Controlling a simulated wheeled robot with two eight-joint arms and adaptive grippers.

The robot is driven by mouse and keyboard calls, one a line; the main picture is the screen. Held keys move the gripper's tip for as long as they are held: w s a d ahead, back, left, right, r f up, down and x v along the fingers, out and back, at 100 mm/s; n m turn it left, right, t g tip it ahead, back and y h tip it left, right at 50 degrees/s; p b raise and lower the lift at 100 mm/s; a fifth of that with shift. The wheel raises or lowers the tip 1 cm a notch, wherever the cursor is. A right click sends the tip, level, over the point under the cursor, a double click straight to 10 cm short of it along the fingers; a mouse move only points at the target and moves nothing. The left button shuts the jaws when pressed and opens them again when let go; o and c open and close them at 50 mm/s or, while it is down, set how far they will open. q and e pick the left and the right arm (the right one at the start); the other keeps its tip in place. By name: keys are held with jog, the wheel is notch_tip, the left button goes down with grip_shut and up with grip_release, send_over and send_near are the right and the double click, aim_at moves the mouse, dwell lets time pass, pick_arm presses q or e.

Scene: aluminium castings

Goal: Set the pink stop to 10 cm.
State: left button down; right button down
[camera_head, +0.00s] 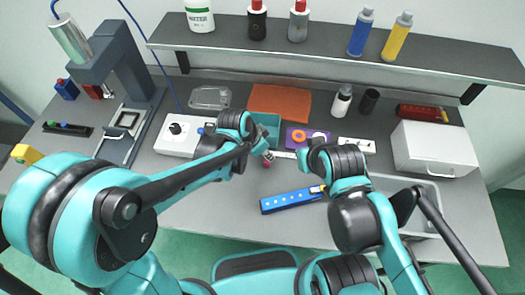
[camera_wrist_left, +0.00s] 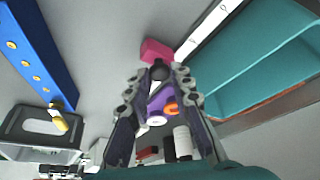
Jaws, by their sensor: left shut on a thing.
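The pink stop (camera_wrist_left: 155,50) is a small block with a dark round knob (camera_wrist_left: 160,69) at its near side. My left gripper (camera_wrist_left: 160,76) is shut on this knob. In the head view the pink stop (camera_head: 267,162) shows just below my left gripper (camera_head: 265,154). A white scale strip (camera_wrist_left: 212,30) runs beside the stop, along a teal bin; it also shows in the head view (camera_head: 285,155), partly hidden by my arms. Its marks are too small to read. My right gripper (camera_head: 312,152) is near the strip's right part; its fingers are mostly hidden.
The teal bin (camera_head: 272,121) stands behind my left gripper. A blue bar with a yellow end (camera_head: 290,199) lies in front. A purple block with an orange ring (camera_head: 297,137) and an orange cloth (camera_head: 278,102) lie behind. A white box (camera_head: 434,148) stands at the right.

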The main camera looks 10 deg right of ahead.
pick_arm(q)
jog(key=c, duration=1.3)
grip_release()
jog(key=shift+c, duration=0.2)
jog(key=v, duration=1.2)
jog(key=s+a+f+n+t+y+b, duration=0.1)
jog(key=s+a+n+t+y, duration=0.1)
jog(key=a+n, duration=0.4)
jog(key=s+a+f+n+t+y+b, duration=0.1)
jog(key=s+a+n, duration=0.4)
jog(key=a, duration=1.2)
jog(key=shift+a+n+t+y+b, duration=0.15)
jog(key=shift+n+t+y+b, duration=0.3)
jog(key=shift+n+t, duration=0.5)
